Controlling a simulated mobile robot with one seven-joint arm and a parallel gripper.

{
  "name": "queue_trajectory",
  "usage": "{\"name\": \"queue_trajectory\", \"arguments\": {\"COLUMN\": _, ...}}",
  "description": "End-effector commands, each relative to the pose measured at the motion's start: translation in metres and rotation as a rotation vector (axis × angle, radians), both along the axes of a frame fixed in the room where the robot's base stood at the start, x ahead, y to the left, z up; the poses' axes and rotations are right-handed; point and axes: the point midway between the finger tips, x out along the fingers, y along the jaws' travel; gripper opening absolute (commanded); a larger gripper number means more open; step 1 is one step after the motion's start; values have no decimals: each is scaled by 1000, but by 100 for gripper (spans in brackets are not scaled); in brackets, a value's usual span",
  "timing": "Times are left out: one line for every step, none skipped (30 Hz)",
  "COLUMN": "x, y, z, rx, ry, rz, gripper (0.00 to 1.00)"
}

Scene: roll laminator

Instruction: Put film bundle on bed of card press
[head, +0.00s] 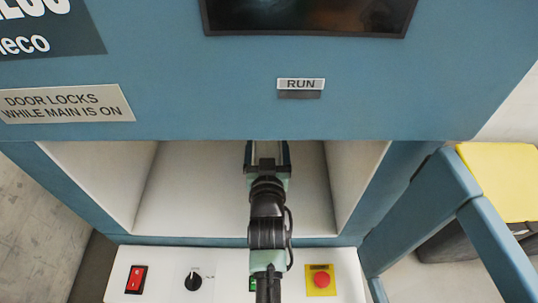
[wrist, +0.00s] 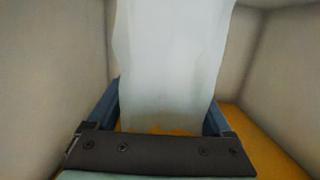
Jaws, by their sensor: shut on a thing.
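My gripper (head: 267,155) reaches into the open bay of the blue machine in the head view, its tips partly hidden under the upper panel. In the wrist view my gripper (wrist: 160,115) is shut on the film bundle (wrist: 172,60), a pale, translucent sheet-like stack between the two blue fingers. The bundle extends away from the fingers toward the back of the bay. The head view does not show the bundle. An orange-yellow surface (wrist: 262,138) shows below and to the right of the fingers; I cannot tell whether it is the press bed or whether the bundle touches it.
Pale side walls flank the bay, and its pale floor (head: 195,200) is bare around my arm. Below are a red rocker switch (head: 136,279), a black knob (head: 193,281) and a red stop button (head: 321,279). A blue frame (head: 425,215) stands at right.

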Motion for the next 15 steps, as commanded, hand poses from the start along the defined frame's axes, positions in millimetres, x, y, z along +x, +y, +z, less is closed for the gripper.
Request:
{"name": "queue_trajectory", "arguments": {"x": 5, "y": -2, "z": -2, "rx": -1, "ry": -3, "rz": -4, "gripper": 0}}
{"name": "queue_trajectory", "arguments": {"x": 7, "y": -3, "z": -1, "rx": -1, "ry": -2, "rz": -6, "gripper": 0}}
{"name": "queue_trajectory", "arguments": {"x": 8, "y": -4, "z": -1, "rx": 0, "ry": -1, "rz": -7, "gripper": 0}}
{"name": "queue_trajectory", "arguments": {"x": 9, "y": -4, "z": -1, "rx": 0, "ry": 0, "rz": -7, "gripper": 0}}
{"name": "queue_trajectory", "arguments": {"x": 9, "y": -5, "z": -1, "rx": 0, "ry": 0, "rz": -8, "gripper": 0}}
{"name": "queue_trajectory", "arguments": {"x": 9, "y": -5, "z": -2, "rx": 0, "ry": 1, "rz": -8, "gripper": 0}}
{"name": "queue_trajectory", "arguments": {"x": 9, "y": -5, "z": -4, "rx": 0, "ry": 1, "rz": -8, "gripper": 0}}
{"name": "queue_trajectory", "arguments": {"x": 9, "y": -4, "z": -5, "rx": 0, "ry": 1, "rz": -8, "gripper": 0}}
{"name": "queue_trajectory", "arguments": {"x": 9, "y": -4, "z": -8, "rx": 0, "ry": 1, "rz": -8, "gripper": 0}}
{"name": "queue_trajectory", "arguments": {"x": 9, "y": -4, "z": -10, "rx": 0, "ry": 1, "rz": -7, "gripper": 0}}
{"name": "queue_trajectory", "arguments": {"x": 9, "y": -4, "z": -13, "rx": 0, "ry": 1, "rz": -7, "gripper": 0}}
{"name": "queue_trajectory", "arguments": {"x": 9, "y": -4, "z": -16, "rx": 0, "ry": 1, "rz": -7, "gripper": 0}}
{"name": "queue_trajectory", "arguments": {"x": 9, "y": -4, "z": -19, "rx": 0, "ry": 1, "rz": -7, "gripper": 0}}
{"name": "queue_trajectory", "arguments": {"x": 8, "y": -4, "z": -23, "rx": 0, "ry": 1, "rz": -7, "gripper": 0}}
{"name": "queue_trajectory", "arguments": {"x": 8, "y": -4, "z": -27, "rx": 0, "ry": 1, "rz": -7, "gripper": 0}}
